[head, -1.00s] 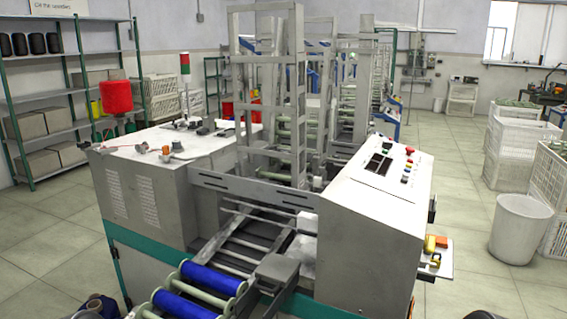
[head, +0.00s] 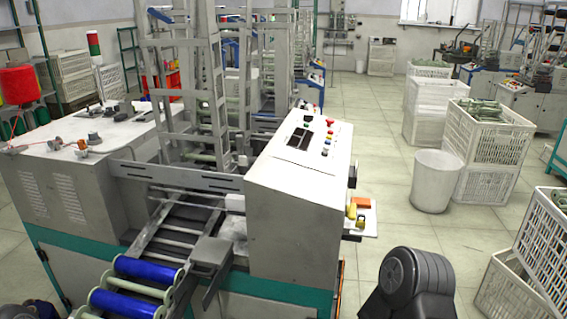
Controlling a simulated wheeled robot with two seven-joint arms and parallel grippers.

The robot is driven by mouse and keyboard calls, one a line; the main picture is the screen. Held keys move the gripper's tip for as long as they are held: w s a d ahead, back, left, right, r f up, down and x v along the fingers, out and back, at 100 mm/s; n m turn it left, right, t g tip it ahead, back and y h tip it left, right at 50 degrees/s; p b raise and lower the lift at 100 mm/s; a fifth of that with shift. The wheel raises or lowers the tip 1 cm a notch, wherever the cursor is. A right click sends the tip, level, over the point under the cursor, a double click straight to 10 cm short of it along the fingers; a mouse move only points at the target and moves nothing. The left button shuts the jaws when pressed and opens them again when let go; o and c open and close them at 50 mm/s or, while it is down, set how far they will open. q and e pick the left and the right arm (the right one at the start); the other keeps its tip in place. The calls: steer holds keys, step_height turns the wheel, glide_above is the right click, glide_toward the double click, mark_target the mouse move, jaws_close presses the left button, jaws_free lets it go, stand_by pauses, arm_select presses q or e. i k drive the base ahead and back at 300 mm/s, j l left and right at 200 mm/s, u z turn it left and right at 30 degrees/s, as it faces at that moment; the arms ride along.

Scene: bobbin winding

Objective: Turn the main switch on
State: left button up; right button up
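The winding machine's control cabinet (head: 292,215) stands in the middle of the head view. Its sloped top panel (head: 275,170) carries a dark display (head: 298,138), a red button (head: 330,121) and several small coloured buttons. I cannot tell which control is the main switch; it may be on a side that is hidden. Dark fittings (head: 352,174) stick out from the cabinet's right side. No gripper fingers show. A dark rounded part at the bottom right looks like part of my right arm, and a dark piece at the bottom left may be mine too.
A side shelf (head: 370,222) with yellow and orange items juts from the cabinet's right. A white bin (head: 437,181) and stacked white crates (head: 490,140) stand farther right. Tiled floor (head: 385,150) is clear between the machine and the bin. Blue rollers (head: 145,270) lie at the front left.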

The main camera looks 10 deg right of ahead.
mark_target(351, 214)
steer(key=i+l, duration=0.25)
steer(key=l, duration=0.15)
steer(key=i+l+z, duration=0.1)
steer(key=l, duration=0.35)
steer(key=i+l, duration=0.35)
steer(key=i+l+z, duration=0.1)
steer(key=i+l, duration=0.15)
steer(key=l, duration=0.2)
